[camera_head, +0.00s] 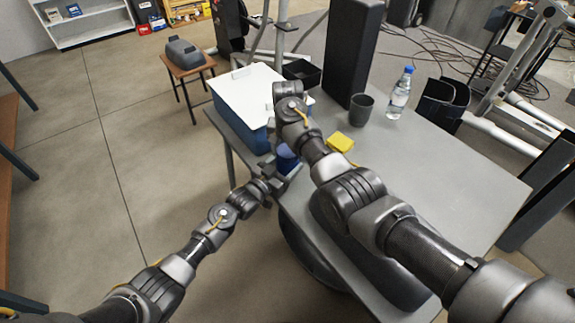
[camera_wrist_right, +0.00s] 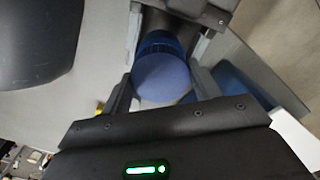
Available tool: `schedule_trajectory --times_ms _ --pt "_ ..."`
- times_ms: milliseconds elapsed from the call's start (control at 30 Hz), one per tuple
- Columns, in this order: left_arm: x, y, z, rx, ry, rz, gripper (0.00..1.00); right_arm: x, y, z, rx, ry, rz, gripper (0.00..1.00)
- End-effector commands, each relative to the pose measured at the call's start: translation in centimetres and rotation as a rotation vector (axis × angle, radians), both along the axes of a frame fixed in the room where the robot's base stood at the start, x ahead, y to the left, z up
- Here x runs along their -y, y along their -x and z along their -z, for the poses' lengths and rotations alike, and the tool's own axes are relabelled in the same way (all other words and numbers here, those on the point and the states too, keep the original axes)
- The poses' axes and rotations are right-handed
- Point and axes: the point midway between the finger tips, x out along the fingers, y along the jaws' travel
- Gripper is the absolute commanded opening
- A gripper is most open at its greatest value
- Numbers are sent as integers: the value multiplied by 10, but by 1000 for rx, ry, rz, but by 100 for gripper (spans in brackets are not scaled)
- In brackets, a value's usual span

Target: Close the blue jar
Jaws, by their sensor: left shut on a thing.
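The blue jar (camera_head: 287,157) is at the near left edge of the grey table, beside the white-topped blue box. My left gripper (camera_head: 279,172) is shut on the jar from the near left side. In the head view my right arm hides the right fingertips.
The blue box (camera_head: 240,120) with a white top stands left of my right arm. A yellow block (camera_head: 340,141), a grey cup (camera_head: 361,108), a water bottle (camera_head: 399,95) and a tall dark box (camera_head: 352,50) stand beyond. The right of the table (camera_head: 455,170) is clear.

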Motion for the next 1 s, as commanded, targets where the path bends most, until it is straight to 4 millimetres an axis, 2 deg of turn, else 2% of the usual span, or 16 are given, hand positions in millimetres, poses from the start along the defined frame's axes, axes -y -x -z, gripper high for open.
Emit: schedule_trajectory --times_ms 33,167,333,467,500,667,1000 --pt "-2 1 6 -9 -8 -2 2 0 0 1 0 0 0 48" --pt "-2 1 6 -9 -8 -2 2 0 0 1 0 0 1 33" --pt "-2 1 6 -9 -8 -2 2 0 0 1 -2 0 178 33" --pt "-2 1 6 -10 -7 -3 2 0 0 1 -2 -1 168 33" --pt "-2 1 6 -10 -7 -3 2 0 0 1 -2 -1 167 64" --pt "-2 1 5 -9 -8 -3 2 0 0 1 -1 -1 166 85" --pt "-2 1 5 -8 -7 -2 2 0 -1 -4 1 0 165 86"
